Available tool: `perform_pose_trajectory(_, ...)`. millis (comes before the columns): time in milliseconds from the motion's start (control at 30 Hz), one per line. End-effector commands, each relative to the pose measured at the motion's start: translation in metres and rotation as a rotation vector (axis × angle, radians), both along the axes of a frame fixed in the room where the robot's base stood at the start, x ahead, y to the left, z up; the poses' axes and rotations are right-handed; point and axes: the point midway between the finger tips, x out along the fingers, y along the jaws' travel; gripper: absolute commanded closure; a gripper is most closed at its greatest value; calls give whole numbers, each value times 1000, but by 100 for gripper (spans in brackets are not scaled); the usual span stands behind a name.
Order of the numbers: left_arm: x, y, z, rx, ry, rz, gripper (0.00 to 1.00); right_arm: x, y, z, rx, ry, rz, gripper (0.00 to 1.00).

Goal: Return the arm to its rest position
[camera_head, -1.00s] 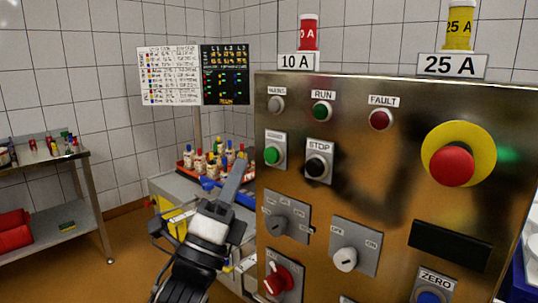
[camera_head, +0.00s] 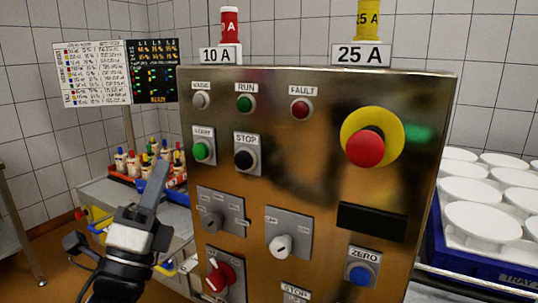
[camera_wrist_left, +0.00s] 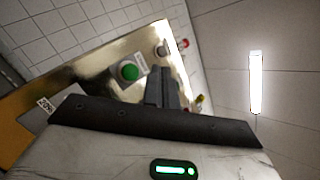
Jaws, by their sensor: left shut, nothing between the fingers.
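My left gripper (camera_head: 152,188) is in the lower left of the head view, in front of the cart and left of the control panel (camera_head: 330,180). Its fingers are shut with nothing between them and point up. It appears clear of the panel's face. In the left wrist view the shut fingers (camera_wrist_left: 162,88) show near the middle, with a green button (camera_wrist_left: 129,71) of the panel beyond them to the left. My right gripper is not in view.
The brass-coloured panel carries a green START button (camera_head: 200,150), a black STOP button (camera_head: 244,159), knobs and a red emergency button (camera_head: 365,149). A cart (camera_head: 98,190) with bottles (camera_head: 146,165) stands behind my left gripper. A blue tray (camera_head: 470,262) of white moulds (camera_head: 484,222) stands at right.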

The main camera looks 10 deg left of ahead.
Motion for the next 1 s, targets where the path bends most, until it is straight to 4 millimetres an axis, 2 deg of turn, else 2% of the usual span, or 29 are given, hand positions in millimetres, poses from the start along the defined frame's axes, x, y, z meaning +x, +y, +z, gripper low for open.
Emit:
perform_pose_trajectory(67, 5, -2, -22, -67, 80, -58, 100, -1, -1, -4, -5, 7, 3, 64)
perform_pose_trajectory(167, 12, -9, -72, -245, 256, -184, 100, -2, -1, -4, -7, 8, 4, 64)
perform_pose_trajectory(267, 11, -19, -140, -512, 488, -319, 100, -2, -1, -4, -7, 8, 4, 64)
perform_pose_trajectory(300, 7, -24, -169, -632, 581, -362, 100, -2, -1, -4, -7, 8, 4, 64)
perform_pose_trajectory(367, -3, -31, -210, -813, 711, -408, 100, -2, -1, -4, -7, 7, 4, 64)
perform_pose_trajectory(400, -12, -36, -238, -938, 792, -428, 100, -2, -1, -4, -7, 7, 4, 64)
perform_pose_trajectory(467, -29, -45, -276, -1127, 906, -442, 100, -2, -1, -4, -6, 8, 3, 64)
perform_pose_trajectory(500, -42, -50, -300, -1251, 973, -440, 100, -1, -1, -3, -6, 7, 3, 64)
perform_pose_trajectory(600, -77, -64, -352, -1539, 1110, -401, 100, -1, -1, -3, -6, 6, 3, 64)
perform_pose_trajectory(700, -110, -75, -387, -1768, 1195, -341, 100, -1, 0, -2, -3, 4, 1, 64)
perform_pose_trajectory(800, -133, -82, -409, -1920, 1240, -283, 100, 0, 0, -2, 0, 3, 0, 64)
perform_pose_trajectory(900, -146, -85, -419, -1999, 1256, -249, 100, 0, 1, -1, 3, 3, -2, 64)
perform_pose_trajectory(1000, -149, -86, -421, -2022, 1260, -241, 100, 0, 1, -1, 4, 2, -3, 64)
